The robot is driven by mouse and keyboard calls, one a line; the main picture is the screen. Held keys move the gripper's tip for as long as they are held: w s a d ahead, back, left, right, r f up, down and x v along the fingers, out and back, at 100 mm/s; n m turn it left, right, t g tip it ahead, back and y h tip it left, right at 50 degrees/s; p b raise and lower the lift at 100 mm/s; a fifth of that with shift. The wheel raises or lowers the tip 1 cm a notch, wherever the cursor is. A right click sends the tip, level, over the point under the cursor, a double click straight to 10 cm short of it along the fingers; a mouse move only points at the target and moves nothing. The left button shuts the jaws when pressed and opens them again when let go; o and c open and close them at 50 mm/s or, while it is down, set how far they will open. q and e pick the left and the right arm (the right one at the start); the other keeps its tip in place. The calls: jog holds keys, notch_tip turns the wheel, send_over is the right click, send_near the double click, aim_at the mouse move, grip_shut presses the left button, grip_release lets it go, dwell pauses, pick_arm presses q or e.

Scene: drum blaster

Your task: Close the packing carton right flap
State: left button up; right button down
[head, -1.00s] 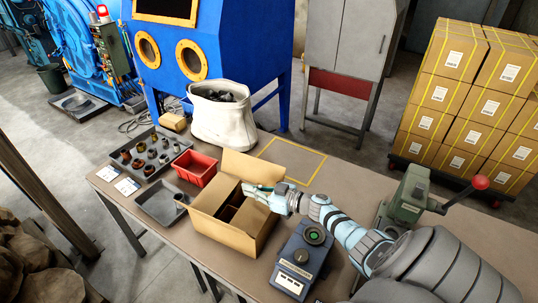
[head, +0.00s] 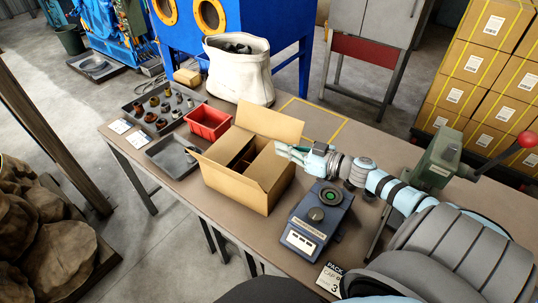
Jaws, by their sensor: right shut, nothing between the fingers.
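The open-topped brown packing carton (head: 235,187) stands on the table, with dark dividers showing inside. Its back flap (head: 270,120) stands up, and a small left flap (head: 193,154) sticks outward. The right flap (head: 270,166) appears folded inward over the right part of the opening; its exact angle is hard to tell. My right gripper (head: 281,150) is shut and empty, at the carton's right rear edge, close to the right flap. I cannot tell whether it touches the cardboard. My left gripper is not in view.
A blue-grey device (head: 317,222) stands close to the carton's right, under my right arm. A green lever press (head: 440,158) stands farther right. A red bin (head: 208,122), grey tray (head: 172,156) and white sack (head: 238,70) lie left and behind. Table within the yellow outline (head: 318,120) is clear.

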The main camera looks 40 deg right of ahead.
aim_at(268, 160)
jog(key=x, duration=0.4)
jog(key=shift+w+r, duration=0.1)
jog(key=f, duration=0.1)
jog(key=f+b, duration=0.1)
jog(key=w+f, duration=0.1)
jog(key=shift+a+f, duration=0.25)
jog(key=shift+f, duration=0.1)
jog(key=shift+f+b, duration=0.3)
jog(key=shift+b, duration=0.05)
